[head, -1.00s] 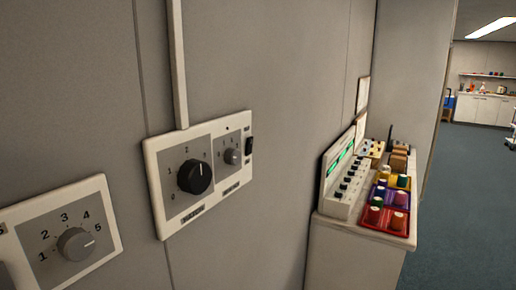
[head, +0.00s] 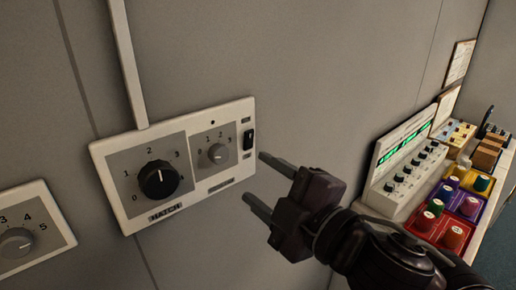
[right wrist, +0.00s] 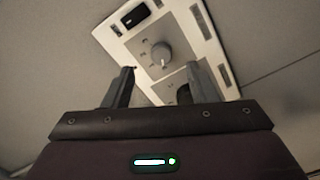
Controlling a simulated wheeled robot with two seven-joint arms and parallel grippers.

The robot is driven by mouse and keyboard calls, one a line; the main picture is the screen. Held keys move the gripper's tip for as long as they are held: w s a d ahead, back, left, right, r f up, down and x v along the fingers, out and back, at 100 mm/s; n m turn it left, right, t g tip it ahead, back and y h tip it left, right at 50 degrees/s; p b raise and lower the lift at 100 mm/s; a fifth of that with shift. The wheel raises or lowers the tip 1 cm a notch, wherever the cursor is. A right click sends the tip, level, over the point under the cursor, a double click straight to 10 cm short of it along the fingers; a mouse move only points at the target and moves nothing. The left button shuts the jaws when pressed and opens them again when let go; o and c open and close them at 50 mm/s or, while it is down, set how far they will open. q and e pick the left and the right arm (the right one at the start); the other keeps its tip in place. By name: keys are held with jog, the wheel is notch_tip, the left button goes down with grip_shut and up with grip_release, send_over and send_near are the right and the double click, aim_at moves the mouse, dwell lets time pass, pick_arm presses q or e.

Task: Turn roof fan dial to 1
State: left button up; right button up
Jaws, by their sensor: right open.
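A white wall panel (head: 118,206) carries a large black dial (head: 158,180) labelled HATCH and a small grey dial (head: 218,154) to its right. The label under the small dial is unreadable; its setting is unclear. The small dial (right wrist: 160,54) also shows in the right wrist view, ahead of and between my fingers. My right gripper (head: 255,176) is open and empty, just right of the panel, apart from the dials. In the wrist view my right fingers (right wrist: 160,88) partly hide the black dial. Which dial is the roof fan's cannot be read. My left gripper is out of view.
A black rocker switch (head: 249,139) sits at the panel's right end. Another panel with a grey dial (head: 16,242) numbered to 5 is at lower left. A counter at right holds a control box (head: 408,165) and colored trays with several jars.

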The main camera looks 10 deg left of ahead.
aim_at(224, 157)
jog(key=x, duration=0.8)
jog(key=shift+s+a+r, duration=0.2)
jog(key=shift+s+a, duration=0.1)
jog(key=shift+s, duration=0.15)
jog(key=shift+p, duration=0.3)
jog(key=c, duration=1)
